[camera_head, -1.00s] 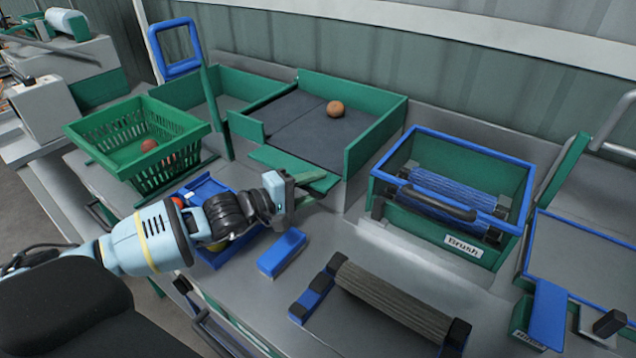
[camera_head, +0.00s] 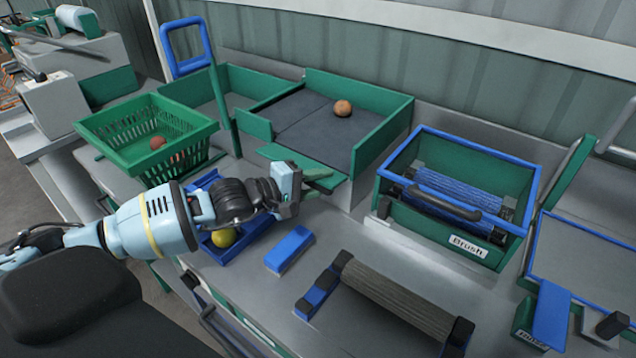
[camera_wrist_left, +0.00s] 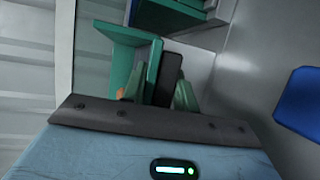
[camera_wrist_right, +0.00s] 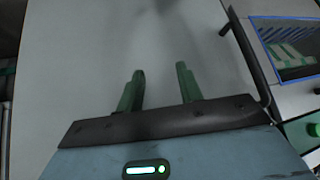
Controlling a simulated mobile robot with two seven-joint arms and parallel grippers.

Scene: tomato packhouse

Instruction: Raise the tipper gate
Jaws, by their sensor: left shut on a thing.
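The tipper (camera_head: 369,156) is a green-walled box with a dark floor, and an orange-brown tomato (camera_head: 342,108) rests on it. A green flap, which looks like the tipper gate (camera_head: 276,152), juts out low along its front edge. My left gripper (camera_head: 317,176) is at the front of this flap. In the left wrist view its green fingers (camera_wrist_left: 168,92) are closed around a dark upright piece (camera_wrist_left: 170,75), apparently the gate's handle. The gripper partly hides the flap. In the right wrist view my right gripper (camera_wrist_right: 160,88) is open and empty over a plain grey surface.
A green basket (camera_head: 113,145) and a blue-framed lever (camera_head: 186,48) stand left of the tipper. A blue tray (camera_head: 255,229) with a yellow fruit (camera_head: 225,237) lies under my left arm. A blue block (camera_head: 290,248), roller (camera_head: 395,297) and brush box (camera_head: 430,233) are to the right.

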